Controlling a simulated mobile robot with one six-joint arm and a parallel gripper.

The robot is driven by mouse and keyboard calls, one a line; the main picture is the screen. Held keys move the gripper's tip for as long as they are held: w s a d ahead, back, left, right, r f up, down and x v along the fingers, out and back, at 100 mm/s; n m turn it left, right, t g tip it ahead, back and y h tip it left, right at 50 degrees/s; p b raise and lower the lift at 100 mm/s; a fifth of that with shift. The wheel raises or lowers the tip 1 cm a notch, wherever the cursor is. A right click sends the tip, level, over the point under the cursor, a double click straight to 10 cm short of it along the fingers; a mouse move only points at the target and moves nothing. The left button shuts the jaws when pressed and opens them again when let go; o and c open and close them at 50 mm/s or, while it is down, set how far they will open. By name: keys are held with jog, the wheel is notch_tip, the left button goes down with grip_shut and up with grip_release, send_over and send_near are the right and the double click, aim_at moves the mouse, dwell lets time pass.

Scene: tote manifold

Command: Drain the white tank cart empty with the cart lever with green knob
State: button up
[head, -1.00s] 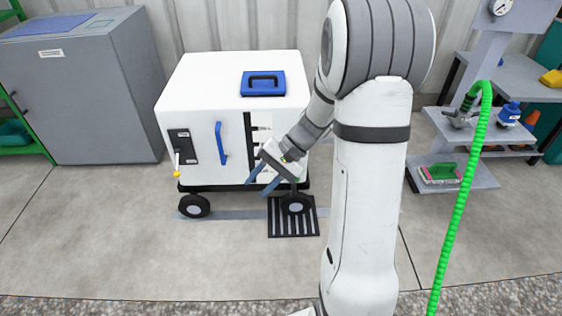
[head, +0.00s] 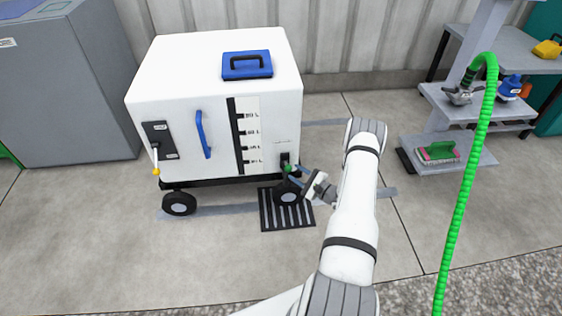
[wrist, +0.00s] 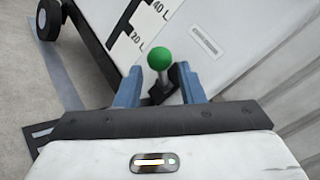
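The white tank cart (head: 180,95) stands on wheels on the concrete floor, with a litre scale (head: 247,135) on its front. The lever with the green knob (head: 288,168) is at the lower right of that face; in the wrist view the green knob (wrist: 160,58) tops a short metal stem. My gripper (head: 297,178) is at the lever. In the wrist view my gripper's blue fingers (wrist: 160,88) are open, one on each side of the stem, with gaps showing. The knob sits just beyond the fingertips.
A black floor grate (head: 273,215) lies under the cart's right front wheel. A lever with a yellow knob (head: 156,168) and a blue handle (head: 203,134) are on the cart's front. A green hose (head: 470,170) hangs at the right. Open floor lies in front.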

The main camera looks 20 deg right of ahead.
jog(key=d+f+b+x, duration=0.1)
jog(key=b+x, duration=0.1)
jog(key=x, duration=0.6)
jog(key=shift+w+h, duration=0.3)
jog(key=shift+h, duration=0.1)
jog(key=shift+f, duration=0.1)
jog(key=c, duration=0.7)
grip_shut()
jog(key=shift+a, duration=0.1)
